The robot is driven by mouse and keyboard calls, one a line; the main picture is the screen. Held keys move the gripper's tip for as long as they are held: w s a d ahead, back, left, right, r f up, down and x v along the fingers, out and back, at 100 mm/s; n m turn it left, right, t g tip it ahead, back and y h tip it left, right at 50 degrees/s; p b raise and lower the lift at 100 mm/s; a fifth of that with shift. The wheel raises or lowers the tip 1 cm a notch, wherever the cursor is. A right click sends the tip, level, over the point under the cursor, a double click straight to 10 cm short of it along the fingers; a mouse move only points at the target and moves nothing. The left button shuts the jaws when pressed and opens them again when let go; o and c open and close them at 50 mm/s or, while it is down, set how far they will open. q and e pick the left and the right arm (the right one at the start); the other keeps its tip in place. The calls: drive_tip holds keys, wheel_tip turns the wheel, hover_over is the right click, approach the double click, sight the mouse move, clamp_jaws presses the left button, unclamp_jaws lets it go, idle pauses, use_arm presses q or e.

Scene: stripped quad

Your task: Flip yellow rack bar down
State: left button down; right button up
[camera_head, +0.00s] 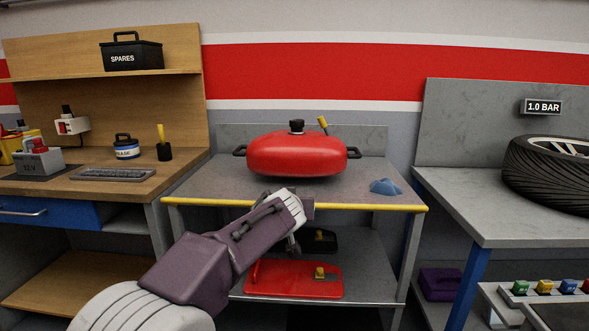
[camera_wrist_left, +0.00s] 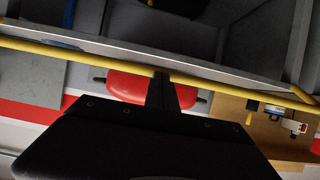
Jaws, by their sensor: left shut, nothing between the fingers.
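The yellow bar (camera_head: 365,207) runs level along the front edge of the grey middle bench. In the left wrist view, which looks upside down, the bar (camera_wrist_left: 60,52) crosses from the left edge to the right side. My left arm reaches in from the lower left of the head view. My left gripper (camera_head: 294,243) is at the front of the bench, partly hidden behind my wrist. In the wrist view its dark fingers (camera_wrist_left: 161,80) are shut and empty, their tips overlapping the bar's line. I cannot tell whether they touch it. My right gripper is not in view.
A red tank (camera_head: 297,155) and a blue cloth (camera_head: 385,187) rest on the bench top. A red flat case (camera_head: 270,280) lies on the shelf below. A wooden workbench (camera_head: 130,190) stands left; a bench with a tyre (camera_head: 553,175) stands right.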

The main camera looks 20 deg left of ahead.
use_arm(q)
drive_tip(key=shift+f, duration=0.2)
wheel_tip(320, 180, up, 5)
drive_tip(key=w+p, duration=0.2)
drive_tip(key=p, duration=0.3)
drive_tip(key=r+v, duration=0.1)
drive_tip(key=v, duration=0.8)
drive_tip(key=shift+a+r, duration=0.2)
drive_tip(key=shift+a, duration=0.05)
drive_tip(key=shift+s, duration=0.1)
